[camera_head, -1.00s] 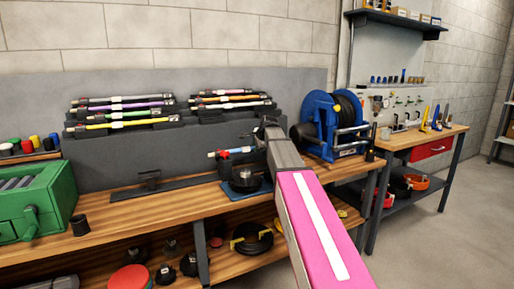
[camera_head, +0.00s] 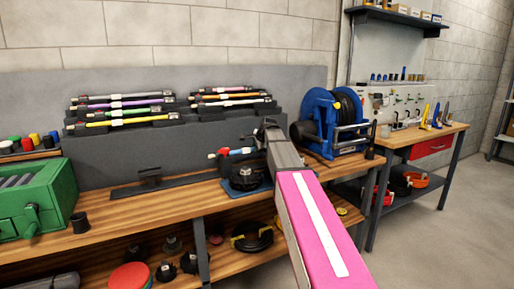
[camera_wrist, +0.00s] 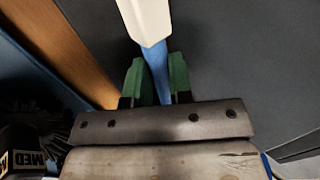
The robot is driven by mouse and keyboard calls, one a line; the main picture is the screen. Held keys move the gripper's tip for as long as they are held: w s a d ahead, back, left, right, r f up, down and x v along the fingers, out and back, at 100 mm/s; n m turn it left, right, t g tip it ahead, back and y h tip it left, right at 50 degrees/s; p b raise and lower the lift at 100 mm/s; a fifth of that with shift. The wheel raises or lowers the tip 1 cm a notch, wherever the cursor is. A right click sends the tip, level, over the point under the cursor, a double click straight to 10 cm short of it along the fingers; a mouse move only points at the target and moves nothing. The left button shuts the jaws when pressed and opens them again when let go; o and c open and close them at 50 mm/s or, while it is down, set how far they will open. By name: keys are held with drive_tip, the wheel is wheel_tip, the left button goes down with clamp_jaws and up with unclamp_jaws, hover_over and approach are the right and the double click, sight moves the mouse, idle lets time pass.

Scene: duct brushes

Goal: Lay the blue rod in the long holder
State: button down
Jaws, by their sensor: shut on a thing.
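My gripper (camera_head: 262,143) is above the bench, to the right of the rod racks. In the wrist view its green fingertips (camera_wrist: 155,78) are shut on the blue rod (camera_wrist: 156,65), which has a white sleeve (camera_wrist: 147,20) beyond them. In the head view the rod is mostly hidden by my gripper and arm; a pale and blue piece shows left of it. A long dark holder (camera_head: 125,192) with a small upright bracket lies flat on the bench, left of my gripper. I cannot tell whether it or a rack is the long holder.
A left rack (camera_head: 95,150) and a right rack (camera_head: 205,130) hold several coloured rods. A blue hose reel (camera_head: 318,125) stands right of my gripper. A round dark item (camera_head: 245,178) is below it. A green case (camera_head: 35,205) stands at left. The bench front is mostly clear.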

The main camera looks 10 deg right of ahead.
drive_tip(key=shift+f, duration=0.1)
drive_tip(key=c, duration=0.9)
unclamp_jaws()
drive_tip(key=shift+c, duration=0.2)
